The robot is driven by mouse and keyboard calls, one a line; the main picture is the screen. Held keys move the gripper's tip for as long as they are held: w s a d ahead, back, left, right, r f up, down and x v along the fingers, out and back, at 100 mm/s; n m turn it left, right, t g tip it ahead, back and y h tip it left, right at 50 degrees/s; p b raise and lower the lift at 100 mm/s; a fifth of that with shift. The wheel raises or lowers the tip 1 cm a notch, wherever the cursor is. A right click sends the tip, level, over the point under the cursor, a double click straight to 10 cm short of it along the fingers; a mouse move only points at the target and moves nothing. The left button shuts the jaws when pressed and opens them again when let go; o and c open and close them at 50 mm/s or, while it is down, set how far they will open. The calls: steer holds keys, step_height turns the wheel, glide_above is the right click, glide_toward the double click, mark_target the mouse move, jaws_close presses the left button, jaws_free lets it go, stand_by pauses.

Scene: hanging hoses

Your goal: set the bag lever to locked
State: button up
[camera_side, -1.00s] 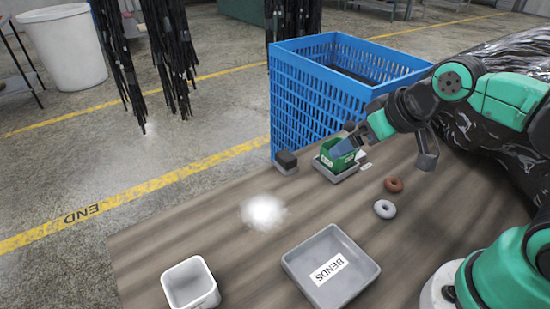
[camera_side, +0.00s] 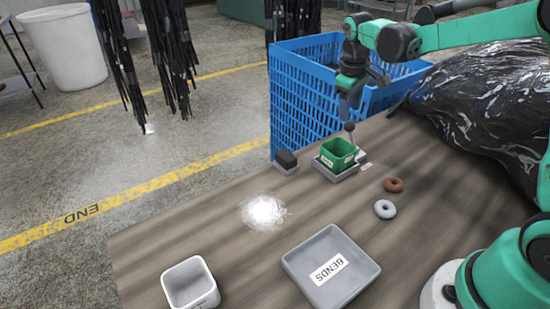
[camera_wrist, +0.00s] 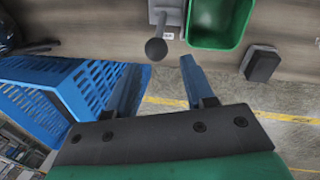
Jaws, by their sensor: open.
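The lever shows in the side view as a dark ball knob (camera_side: 350,126) on a thin stem, just behind the green bin. In the wrist view the knob (camera_wrist: 156,48) stands out from a grey base (camera_wrist: 166,12) with a small white label beside it. The label is too small to read. My gripper (camera_side: 347,108) points down just above the knob at the table's far edge. In the wrist view my gripper (camera_wrist: 160,78) is open and empty, with the knob near the gap between its fingertips, apparently not touched.
The green bin (camera_side: 337,148) sits in a grey tray close to the lever, with a dark block (camera_side: 286,159) left of it. A blue crate (camera_side: 300,98) stands behind. Two rings (camera_side: 385,208), a grey BENDS tray (camera_side: 330,295) and a black bag (camera_side: 480,95) lie farther off.

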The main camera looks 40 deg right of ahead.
mark_target(349, 122)
steer(key=shift+w+d+f, duration=0.2)
steer(key=shift+d+f, duration=0.15)
steer(key=shift+f, duration=0.35)
steer(key=shift+d+f, duration=0.25)
steer(key=shift+f, duration=0.95)
steer(key=shift+d+f, duration=0.2)
steer(key=shift+f, duration=0.95)
steer(key=shift+c, duration=0.3)
jaws_close()
